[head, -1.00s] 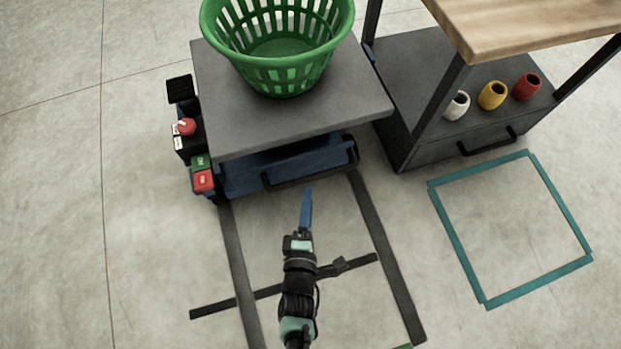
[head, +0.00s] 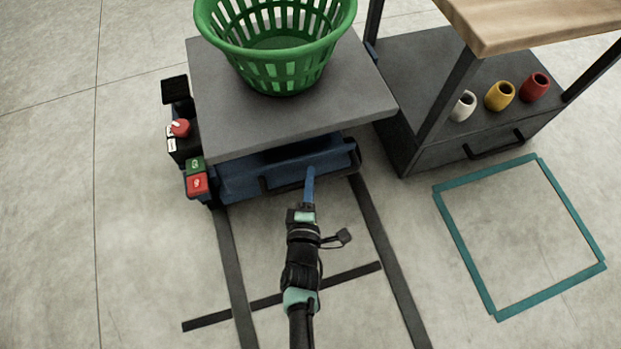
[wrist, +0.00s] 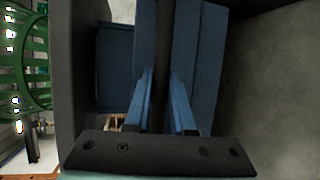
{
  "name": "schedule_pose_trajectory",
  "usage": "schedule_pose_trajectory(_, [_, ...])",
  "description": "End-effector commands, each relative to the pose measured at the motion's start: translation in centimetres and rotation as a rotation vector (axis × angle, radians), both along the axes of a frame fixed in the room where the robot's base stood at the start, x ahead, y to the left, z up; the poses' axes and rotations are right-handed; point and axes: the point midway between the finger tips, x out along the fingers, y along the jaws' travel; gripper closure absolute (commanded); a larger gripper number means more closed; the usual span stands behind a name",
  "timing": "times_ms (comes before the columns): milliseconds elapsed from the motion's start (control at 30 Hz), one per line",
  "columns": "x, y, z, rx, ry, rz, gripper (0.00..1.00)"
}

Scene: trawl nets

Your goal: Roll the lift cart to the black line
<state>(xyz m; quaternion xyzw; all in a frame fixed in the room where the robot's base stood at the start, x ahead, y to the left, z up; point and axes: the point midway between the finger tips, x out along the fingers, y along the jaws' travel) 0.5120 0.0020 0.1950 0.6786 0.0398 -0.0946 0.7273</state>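The lift cart has a grey platform (head: 235,120) over a blue base (head: 240,185), with a dark handle bar (head: 275,184) on its near side. The black line (head: 220,317) is a strip across the floor nearer to me, between and past two long dark strips. My gripper (head: 309,178) reaches the handle bar from the near side, its blue fingers pointing at the cart. In the wrist view, a dark bar (wrist: 162,50) runs between the two blue fingers (wrist: 162,100), which stand apart on either side. Whether they touch it is hard to tell.
A green basket (head: 280,75) stands on the platform. A control box with red and green buttons (head: 196,175) is at its left. A wood-topped workbench (head: 540,22) with three small pots stands at the right. A teal square outline (head: 470,250) marks open floor.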

Motion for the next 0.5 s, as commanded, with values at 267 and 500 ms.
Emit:
schedule_pose_trajectory(267, [-0.03, 0.00, 0.01, 0.000, -0.001, 0.000, 1.00])
schedule_pose_trajectory(500, [-0.04, 0.00, 0.01, 0.000, -0.001, 0.000, 1.00])
